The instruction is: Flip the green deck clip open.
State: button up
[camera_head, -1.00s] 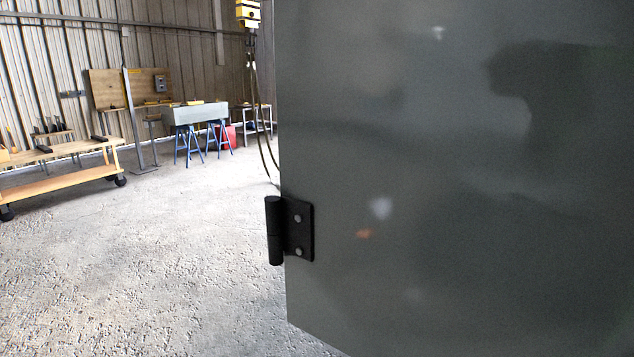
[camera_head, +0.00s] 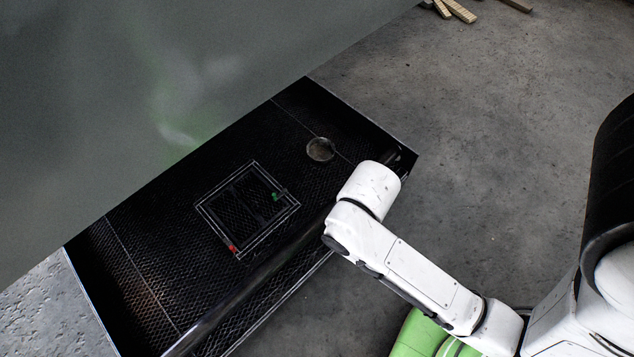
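The green deck clip (camera_head: 275,197) is a tiny green piece at the right side of a square framed hatch (camera_head: 204,208) in the dark mesh deck (camera_head: 150,240). It is too small to tell whether it is open or shut. I cannot make out my gripper; no fingers show.
A large grey panel (camera_head: 120,110) covers the upper left, above the deck. A dark rail (camera_head: 240,290) runs along the deck's near side. A round disc (camera_head: 320,149) lies on the deck. Wood pieces (camera_head: 458,10) lie at the top. The concrete floor (camera_head: 480,130) at right is clear.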

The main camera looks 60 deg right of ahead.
aim_at(284, 192)
jog(key=k+z, duration=0.3)
jog(key=z, duration=0.2)
jog(key=i+l+u, duration=0.3)
jog(key=l, duration=0.35)
jog(key=i+l+u, duration=0.3)
jog(key=l, duration=0.45)
jog(key=i+l+u, duration=0.2)
jog(key=i+l, duration=0.05)
jog(key=l, duration=0.1)
